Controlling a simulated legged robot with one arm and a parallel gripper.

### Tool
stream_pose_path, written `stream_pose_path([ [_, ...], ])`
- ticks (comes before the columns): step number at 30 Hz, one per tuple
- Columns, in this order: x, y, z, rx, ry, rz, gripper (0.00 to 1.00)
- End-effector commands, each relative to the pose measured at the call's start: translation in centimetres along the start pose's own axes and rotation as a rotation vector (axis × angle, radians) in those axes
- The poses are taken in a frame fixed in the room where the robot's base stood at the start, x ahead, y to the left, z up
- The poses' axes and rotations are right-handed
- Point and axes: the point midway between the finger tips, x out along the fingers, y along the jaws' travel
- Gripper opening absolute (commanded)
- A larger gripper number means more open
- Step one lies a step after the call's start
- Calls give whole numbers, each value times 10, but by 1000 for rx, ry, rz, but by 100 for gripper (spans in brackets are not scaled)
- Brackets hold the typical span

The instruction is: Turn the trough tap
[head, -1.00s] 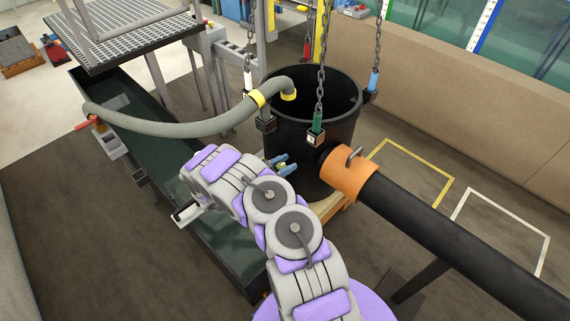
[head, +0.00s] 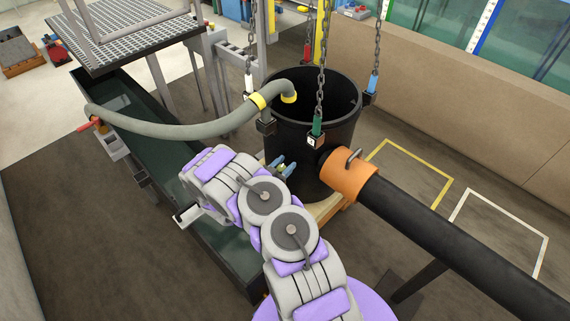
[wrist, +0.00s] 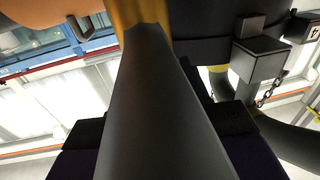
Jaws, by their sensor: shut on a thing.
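In the wrist view my gripper (wrist: 165,128) is shut around a long dark grey bar (wrist: 160,85), one jaw on each side. The bar runs up to a yellow part (wrist: 140,14) close to the tank. It looks like a lever, but I cannot tell for sure that it is the tap's handle. The long dark trough (head: 128,105) lies to the left of my arm. A red handle (head: 88,125) shows at its far left side.
The black tank (head: 318,150) hangs by chains right beside my gripper. A grey hose (head: 170,130) arches from the tank towards the trough. A black pipe (head: 440,240) with an orange collar (head: 347,175) blocks the right.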

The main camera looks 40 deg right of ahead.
Motion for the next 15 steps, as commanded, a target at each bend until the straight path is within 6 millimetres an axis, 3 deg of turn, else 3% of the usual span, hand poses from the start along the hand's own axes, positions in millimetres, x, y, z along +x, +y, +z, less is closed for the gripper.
stream_pose_path([
  [15,-1,-7,0,-1,0,-491,15],
])
